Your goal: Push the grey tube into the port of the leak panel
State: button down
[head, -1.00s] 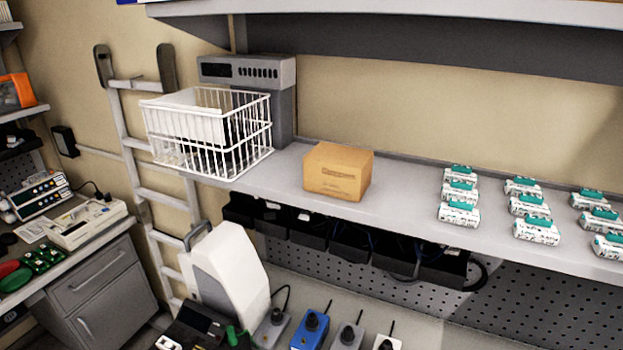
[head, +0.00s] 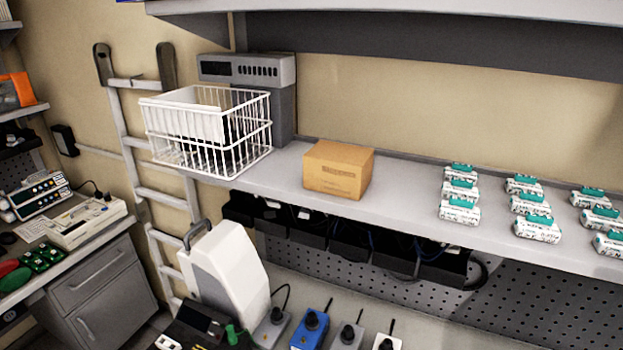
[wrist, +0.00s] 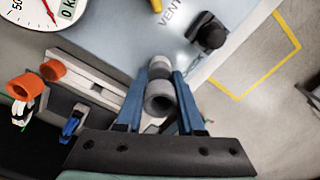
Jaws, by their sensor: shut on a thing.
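My gripper (wrist: 159,80) shows only in the wrist view, with its two blue fingers closed on the grey tube (wrist: 160,98). The tube's near end is hollow and points toward the camera. Its far end lies against or just above the leak panel (wrist: 115,32), a pale blue-grey face. A lighter grey round part (wrist: 159,65) shows at the far end of the tube; I cannot tell whether it is the port or part of the tube. How deep the tube sits is hidden. The head view shows neither the gripper nor the tube.
In the head view, a cardboard box (head: 338,170) and a wire basket (head: 205,135) stand on a shelf.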

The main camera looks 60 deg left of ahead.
grip_release()
dwell(0.6)
notch_tip(320, 180, up, 5)
jog(key=p, duration=0.5)
jog(key=shift+r+p, duration=0.35)
jog(key=shift+r, duration=0.65)
